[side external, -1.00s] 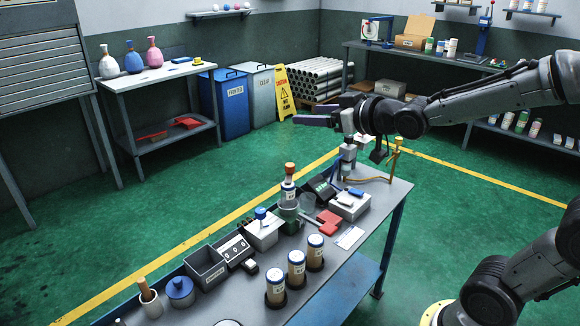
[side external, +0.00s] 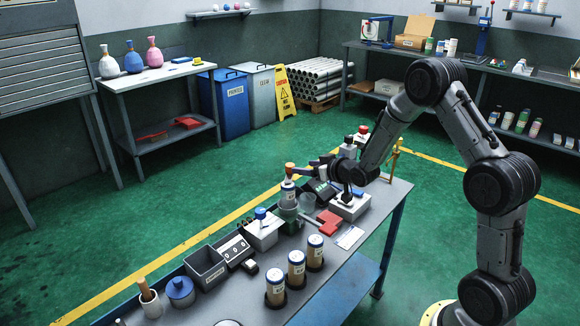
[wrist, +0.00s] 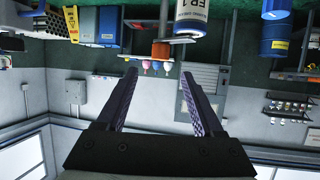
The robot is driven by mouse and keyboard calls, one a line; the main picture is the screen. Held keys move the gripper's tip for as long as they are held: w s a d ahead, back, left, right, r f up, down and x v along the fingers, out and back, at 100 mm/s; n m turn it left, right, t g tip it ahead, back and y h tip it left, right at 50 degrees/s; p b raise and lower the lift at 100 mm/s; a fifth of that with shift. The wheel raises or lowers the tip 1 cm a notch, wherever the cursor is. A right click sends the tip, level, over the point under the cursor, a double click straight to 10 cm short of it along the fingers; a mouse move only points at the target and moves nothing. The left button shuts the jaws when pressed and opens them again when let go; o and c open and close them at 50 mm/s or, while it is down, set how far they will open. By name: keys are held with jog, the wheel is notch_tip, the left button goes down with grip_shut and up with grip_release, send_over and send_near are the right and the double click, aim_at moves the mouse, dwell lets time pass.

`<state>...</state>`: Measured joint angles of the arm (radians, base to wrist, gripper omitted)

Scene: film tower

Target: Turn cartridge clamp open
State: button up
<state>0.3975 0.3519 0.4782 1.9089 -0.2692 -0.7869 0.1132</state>
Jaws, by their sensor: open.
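In the wrist view my gripper (wrist: 160,78) is open, with nothing between the fingers. I cannot make out the clamp's handle, nor whether a finger touches the cartridge.
Three capped jars (side external: 296,268) stand along the near side of the bench. The air left of the cartridge is clear.

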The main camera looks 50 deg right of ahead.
aim_at(291, 166)
jog(key=x, duration=0.9)
jog(key=shift+f, duration=0.15)
grip_shut()
